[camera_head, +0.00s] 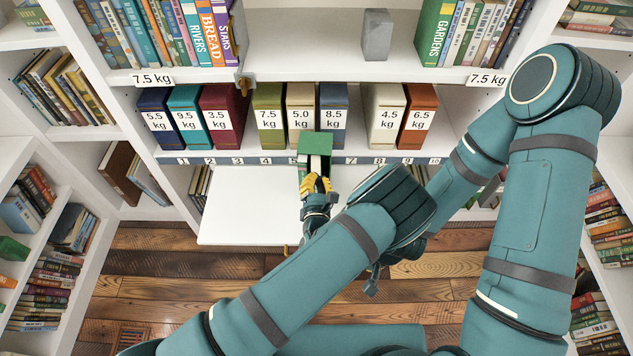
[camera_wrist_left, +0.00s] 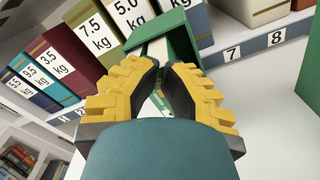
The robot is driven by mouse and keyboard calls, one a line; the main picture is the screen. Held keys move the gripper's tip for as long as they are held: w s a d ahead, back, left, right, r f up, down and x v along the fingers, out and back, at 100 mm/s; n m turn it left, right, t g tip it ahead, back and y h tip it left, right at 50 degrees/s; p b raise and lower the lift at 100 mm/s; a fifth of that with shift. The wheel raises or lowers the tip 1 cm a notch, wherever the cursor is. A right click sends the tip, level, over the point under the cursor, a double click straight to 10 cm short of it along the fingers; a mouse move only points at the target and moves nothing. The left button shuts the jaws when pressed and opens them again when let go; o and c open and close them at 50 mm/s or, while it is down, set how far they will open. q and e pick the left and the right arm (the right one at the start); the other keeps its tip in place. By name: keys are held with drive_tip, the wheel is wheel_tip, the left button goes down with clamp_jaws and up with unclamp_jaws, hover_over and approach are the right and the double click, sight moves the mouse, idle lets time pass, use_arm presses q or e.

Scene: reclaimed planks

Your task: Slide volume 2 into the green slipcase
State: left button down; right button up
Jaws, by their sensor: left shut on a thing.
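The green slipcase (camera_head: 309,141) stands in front of the row of weighted volumes, its open side towards me. It also shows at the top of the left wrist view (camera_wrist_left: 180,50). A pale book (camera_head: 316,163) shows within its opening and reaches back to my left gripper (camera_head: 315,184). The yellow fingers of this gripper (camera_wrist_left: 160,85) are shut on the book, outside the case. I cannot read a volume number, and the fingers hide part of the book. My right gripper (camera_head: 371,284) is low, right of the left one, away from the case, and partly hidden by my arm.
A white pull-out board (camera_head: 245,205) lies below the numbered shelf edge (camera_head: 215,160). Volumes with kilogram labels, such as the dark red one (camera_head: 222,115), stand behind the slipcase. A grey block (camera_head: 376,35) is on the upper shelf. The board's left part is clear.

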sight(317, 168)
use_arm(q)
drive_tip(key=shift+w+b, duration=0.35)
drive_tip(key=shift+w, duration=1.75)
idle(0.4)
drive_tip(key=s+p, duration=0.1)
drive_tip(key=s, duration=1.3)
drive_tip(key=shift+s, duration=0.4)
